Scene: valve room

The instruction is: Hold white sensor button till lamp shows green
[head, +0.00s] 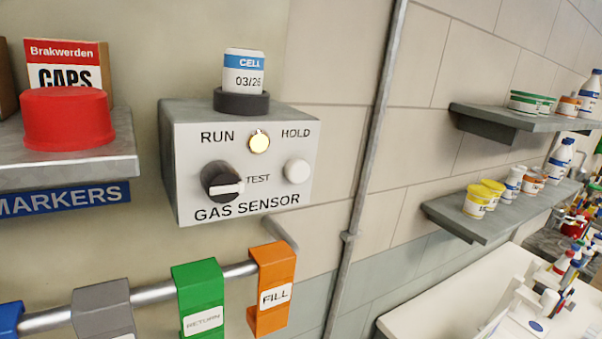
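The grey gas sensor box (190,150) is fixed to the wall left of centre. Its white round button (297,171) is on the right of the front face, below the word HOLD. The lamp (259,142) between RUN and HOLD looks yellow. A black knob (221,181) with a white pointer sits at the lower left of the face, and its pointer is turned toward TEST. A white and blue cell (244,72) marked 03/26 stands in a dark socket on top of the box. My gripper is not in view, and nothing visible touches the button.
Below the box, a rail (152,293) carries grey, green (199,295) and orange (272,285) tags. A shelf (70,168) with a red cap (67,118) juts out at left. A vertical pipe (367,150) runs right of the box. Shelves with tubs (485,222) are farther right.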

